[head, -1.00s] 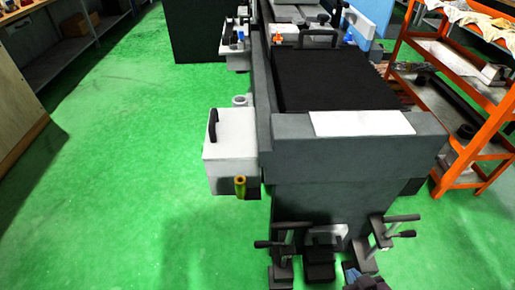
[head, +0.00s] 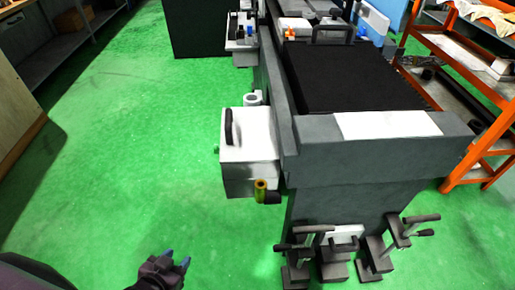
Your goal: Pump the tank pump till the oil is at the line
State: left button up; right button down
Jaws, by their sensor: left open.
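A white box (head: 252,148), which looks like the tank, is fixed to the left side of the grinder. A black upright handle (head: 229,128) stands at its top left. A yellow tube (head: 261,190) shows at its lower front; the oil level and the line are too small to make out. A small green part sticks out of the box's left side. My left gripper (head: 177,258) is open and empty above the green floor, below and left of the tank and apart from it. My right gripper is out of view.
The grey grinder (head: 375,150) with its black bed fills the right. Several black levers (head: 345,250) stand at its front foot. An orange shelf rack (head: 490,140) is at the right and a workbench (head: 20,110) at the left. The green floor left of the tank is clear.

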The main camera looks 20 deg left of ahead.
aim_at(217, 149)
jog(key=j+z, duration=0.3)
jog(key=j, duration=0.55)
jog(key=k+j, duration=0.1)
jog(key=j, duration=1)
jog(key=i+z, duration=0.05)
